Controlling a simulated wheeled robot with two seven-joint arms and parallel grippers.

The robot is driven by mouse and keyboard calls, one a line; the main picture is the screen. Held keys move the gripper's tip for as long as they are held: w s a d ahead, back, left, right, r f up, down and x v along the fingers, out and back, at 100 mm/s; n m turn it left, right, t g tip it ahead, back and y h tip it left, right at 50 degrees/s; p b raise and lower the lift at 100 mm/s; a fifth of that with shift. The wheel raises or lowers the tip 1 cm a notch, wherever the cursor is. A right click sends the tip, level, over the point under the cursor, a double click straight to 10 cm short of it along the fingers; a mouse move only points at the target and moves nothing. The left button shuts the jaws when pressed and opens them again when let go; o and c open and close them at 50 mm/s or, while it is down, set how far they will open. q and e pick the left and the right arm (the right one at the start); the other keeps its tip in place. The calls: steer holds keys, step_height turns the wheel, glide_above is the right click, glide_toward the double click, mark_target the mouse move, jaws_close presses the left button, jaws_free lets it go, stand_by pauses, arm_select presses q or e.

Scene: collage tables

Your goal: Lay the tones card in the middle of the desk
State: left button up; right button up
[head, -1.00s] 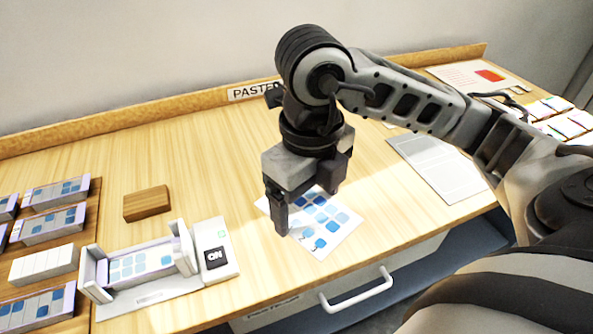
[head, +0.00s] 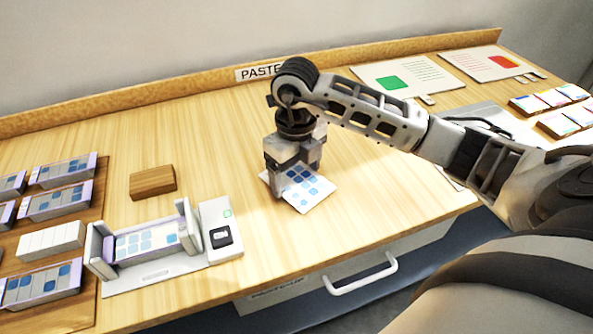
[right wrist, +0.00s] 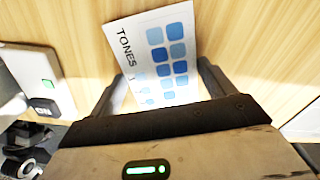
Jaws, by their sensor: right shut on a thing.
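The tones card (head: 312,192) is white with blue rounded squares, and the word TONES reads on it in the right wrist view (right wrist: 135,45). My right gripper (head: 290,185) is shut on the card, one finger in front of its left part. In the right wrist view the card lies between the two fingers (right wrist: 155,90). The card is close over the desk (head: 400,215); I cannot tell whether it touches the wood. My left gripper is not in view.
A holder with a blue-squared block (head: 145,240) and a switch box (head: 222,230) stand left of the card. A wooden block (head: 152,181) lies behind them. Sample trays (head: 62,170) fill the far left. Sheets with green (head: 395,84) and red patches lie back right. Bare wood surrounds the card.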

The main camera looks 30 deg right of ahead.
steer(key=shift+f, duration=0.3)
steer(key=shift+f, duration=0.1)
steer(key=shift+f, duration=0.15)
steer(key=o, duration=0.9)
steer(key=shift+c, duration=0.2)
